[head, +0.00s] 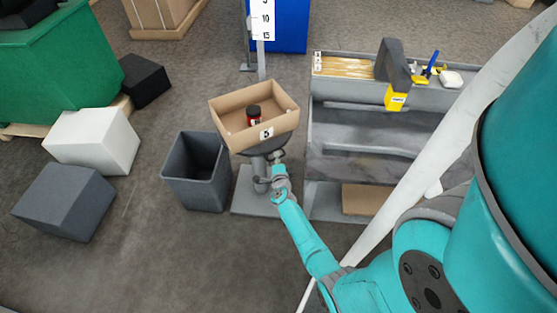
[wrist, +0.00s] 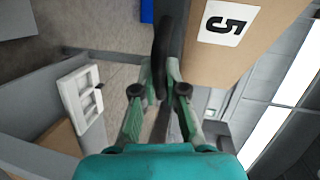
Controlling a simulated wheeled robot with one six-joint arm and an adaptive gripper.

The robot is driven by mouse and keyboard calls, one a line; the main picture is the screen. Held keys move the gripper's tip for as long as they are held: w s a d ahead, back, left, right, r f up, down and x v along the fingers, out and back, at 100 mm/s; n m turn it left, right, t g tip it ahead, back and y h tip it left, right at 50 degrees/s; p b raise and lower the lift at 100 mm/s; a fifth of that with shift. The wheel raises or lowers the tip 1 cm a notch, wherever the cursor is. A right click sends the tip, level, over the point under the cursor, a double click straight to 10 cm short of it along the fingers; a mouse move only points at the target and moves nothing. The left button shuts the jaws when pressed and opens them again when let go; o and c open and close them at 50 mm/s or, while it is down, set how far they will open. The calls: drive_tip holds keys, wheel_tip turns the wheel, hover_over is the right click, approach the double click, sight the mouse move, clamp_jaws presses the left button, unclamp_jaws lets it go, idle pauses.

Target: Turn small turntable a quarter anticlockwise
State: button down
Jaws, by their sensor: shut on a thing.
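The small turntable (head: 266,147) is a dark grey disc on a stand with a flat grey base (head: 245,202). An open cardboard box (head: 231,127) with a label "5" on its front rests on the turntable and hides most of it. A red and black object (head: 253,114) stands inside the box. My gripper (head: 278,160) is at the near right edge of the turntable, just below the box. In the wrist view, my gripper (wrist: 164,70) is shut on the dark rim of the turntable (wrist: 164,40), with the box (wrist: 207,62) right beside it.
A dark grey bin (head: 196,188) stands left of the stand. A grey shelf rack (head: 362,131) with small goods stands close on the right. White and grey blocks (head: 92,137) and a green container (head: 60,67) are at the left. The floor in front is clear.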

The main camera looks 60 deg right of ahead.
drive_tip(key=shift+s+d+f+t, duration=0.1)
drive_tip(key=shift+s+d+t, duration=0.1)
drive_tip(key=shift+d+t, duration=0.1)
idle(0.4)
drive_tip(key=c, duration=1.2)
unclamp_jaws()
drive_tip(key=v, duration=1.2)
drive_tip(key=shift+r, duration=0.3)
drive_tip(key=shift+s, duration=0.1)
